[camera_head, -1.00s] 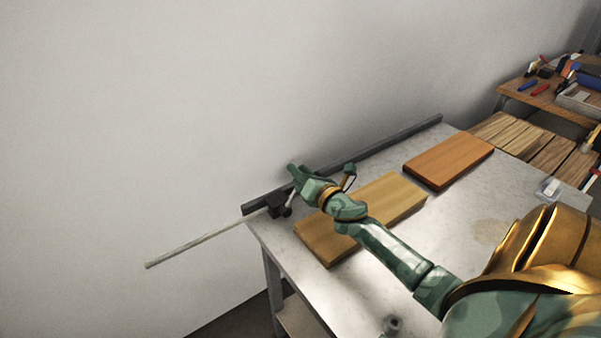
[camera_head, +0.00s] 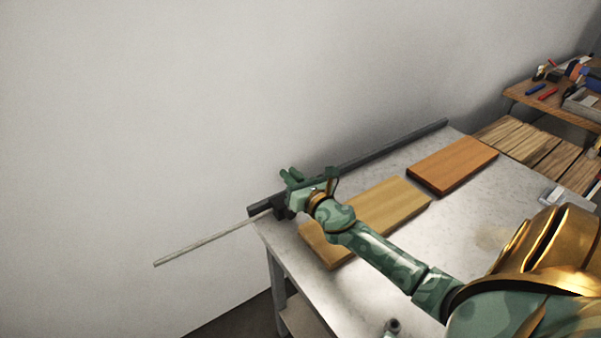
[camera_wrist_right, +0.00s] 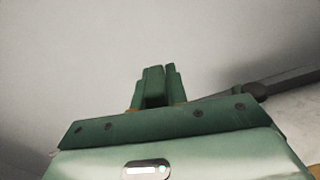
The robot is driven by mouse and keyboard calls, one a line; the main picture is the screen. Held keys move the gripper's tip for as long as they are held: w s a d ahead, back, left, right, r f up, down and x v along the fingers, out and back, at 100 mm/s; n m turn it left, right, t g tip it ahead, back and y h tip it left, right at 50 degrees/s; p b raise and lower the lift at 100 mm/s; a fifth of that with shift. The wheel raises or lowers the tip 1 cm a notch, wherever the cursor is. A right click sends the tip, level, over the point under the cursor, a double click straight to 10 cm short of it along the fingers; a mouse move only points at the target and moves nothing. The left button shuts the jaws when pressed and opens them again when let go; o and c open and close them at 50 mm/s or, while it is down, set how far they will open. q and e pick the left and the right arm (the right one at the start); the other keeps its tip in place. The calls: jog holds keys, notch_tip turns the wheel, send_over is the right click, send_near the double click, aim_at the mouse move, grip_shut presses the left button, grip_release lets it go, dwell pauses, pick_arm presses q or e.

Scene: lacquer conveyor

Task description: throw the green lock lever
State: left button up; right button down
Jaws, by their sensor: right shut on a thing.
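My right gripper (camera_head: 293,178) is at the near-left end of the dark rail, just above the dark clamp block (camera_head: 284,208). In the right wrist view its green fingers (camera_wrist_right: 158,86) are close together. It is shut on the green lock lever, which I cannot tell apart from the green fingers in either view. A thin pale rod (camera_head: 205,243) sticks out left from the block past the table edge. My left gripper is not in view.
The dark rail (camera_head: 390,149) runs along the wall side of the grey table (camera_head: 465,208). A yellowish board (camera_head: 385,208) and an orange-brown board (camera_head: 453,165) lie on it. A wooden bench (camera_head: 522,92) with tools stands at the far right.

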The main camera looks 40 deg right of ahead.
jog(key=a+f+n+p, duration=0.2)
jog(key=a+n+p, duration=0.1)
jog(key=a+n, duration=0.5)
jog(key=shift+w+a+n, duration=0.15)
jog(key=shift+w+n, duration=0.3)
jog(key=shift+n, duration=0.15)
jog(key=c, duration=1.4)
grip_release()
jog(key=shift+a, duration=0.1)
jog(key=s+a+p, duration=0.1)
jog(key=s, duration=1.5)
jog(key=shift+a, duration=0.4)
